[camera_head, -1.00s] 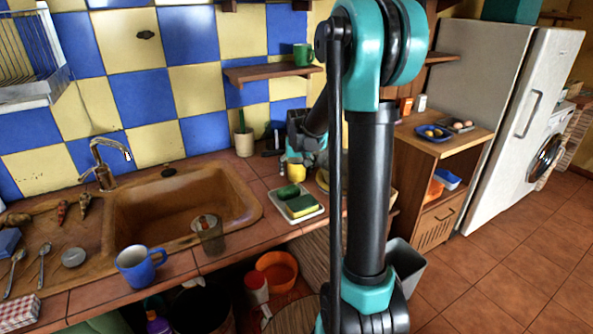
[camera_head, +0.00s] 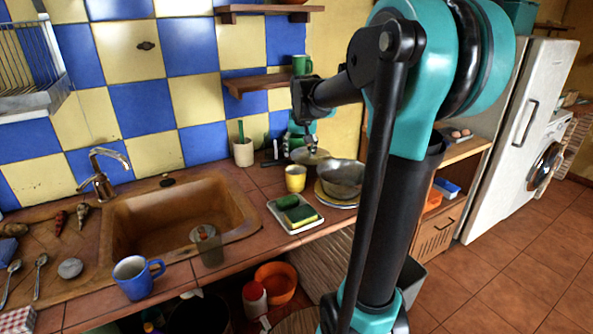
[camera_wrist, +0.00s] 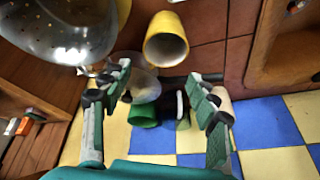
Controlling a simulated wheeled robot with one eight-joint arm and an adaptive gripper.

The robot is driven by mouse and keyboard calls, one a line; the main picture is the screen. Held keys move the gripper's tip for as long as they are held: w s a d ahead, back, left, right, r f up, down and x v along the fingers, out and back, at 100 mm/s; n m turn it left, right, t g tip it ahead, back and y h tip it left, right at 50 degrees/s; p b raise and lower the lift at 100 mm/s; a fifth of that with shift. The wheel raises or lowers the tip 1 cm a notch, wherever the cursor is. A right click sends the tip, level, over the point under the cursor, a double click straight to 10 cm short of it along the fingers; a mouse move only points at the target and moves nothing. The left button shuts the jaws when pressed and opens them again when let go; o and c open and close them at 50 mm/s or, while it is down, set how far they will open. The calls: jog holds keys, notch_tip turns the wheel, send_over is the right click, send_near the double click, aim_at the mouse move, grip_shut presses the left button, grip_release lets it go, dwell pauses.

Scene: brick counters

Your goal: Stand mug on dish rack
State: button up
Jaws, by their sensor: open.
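A blue mug (camera_head: 138,277) stands upright on the front of the counter, left of centre. A yellow mug or cup (camera_head: 295,178) stands farther back near the plates; it also shows in the wrist view (camera_wrist: 166,40), beyond my fingertips. A green mug (camera_head: 302,65) sits on the wall shelf. The wire dish rack (camera_head: 45,88) hangs on the wall at upper left; its inside is only partly in view. My gripper (camera_head: 300,142) hangs over the back of the counter, near the yellow cup. Its fingers (camera_wrist: 160,76) are spread and empty.
A sink (camera_head: 170,225) lies between the rack side and my gripper, with a tap (camera_head: 100,175) and a glass (camera_head: 207,245) at its edge. A metal bowl (camera_head: 342,180) on plates and a sponge tray (camera_head: 295,213) crowd the counter by the yellow cup. Shelf (camera_head: 262,82) overhangs behind.

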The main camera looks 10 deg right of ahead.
aim_at(301, 164)
jog(key=r+m, duration=0.1)
jog(key=d+r+m, duration=0.1)
jog(key=r, duration=0.1)
jog(key=d+r, duration=0.1)
jog(key=shift+w+r+m, duration=0.15)
jog(key=shift+w+m, duration=0.25)
jog(key=c, duration=0.4)
jog(key=shift+o, duration=0.2)
jog(key=shift+m, duration=0.3)
jog(key=x, duration=1.1)
jog(key=w+x, duration=0.1)
jog(key=x, duration=0.4)
jog(key=shift+w+a, duration=0.15)
